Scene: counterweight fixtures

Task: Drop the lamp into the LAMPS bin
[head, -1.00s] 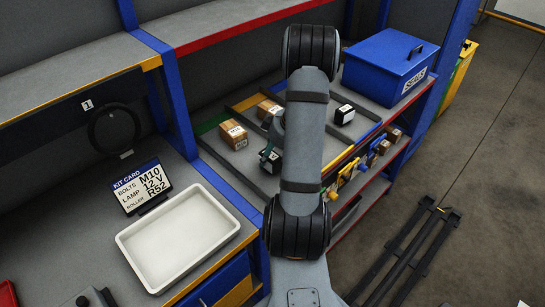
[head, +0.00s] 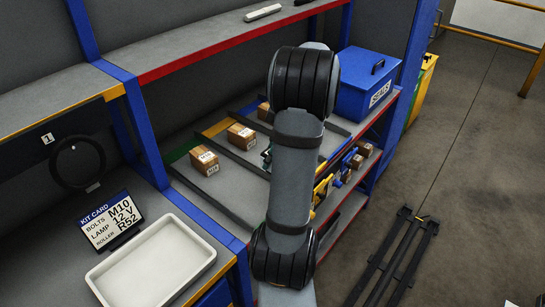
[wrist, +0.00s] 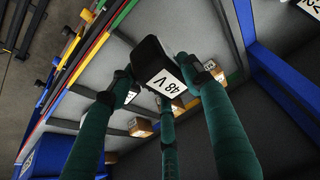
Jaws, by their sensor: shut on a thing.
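In the wrist view, my gripper (wrist: 165,75) has its teal fingers closed around a black box (wrist: 150,54) with a white label reading 48 V, which I take as the lamp. Shelf surface and brown boxes show beyond it. In the head view, only a little teal of my gripper (head: 267,155) shows at the left of my arm, over the shelf; the held box is hidden there. I see no label reading LAMPS in either view.
Brown boxes (head: 204,160) stand in divided shelf lanes. A blue SEALS box (head: 362,88) is at the shelf's right end. A kit card (head: 110,222) reading LAMP 12 V stands behind an empty white tray (head: 150,268). A dark rack (head: 395,258) lies on the floor.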

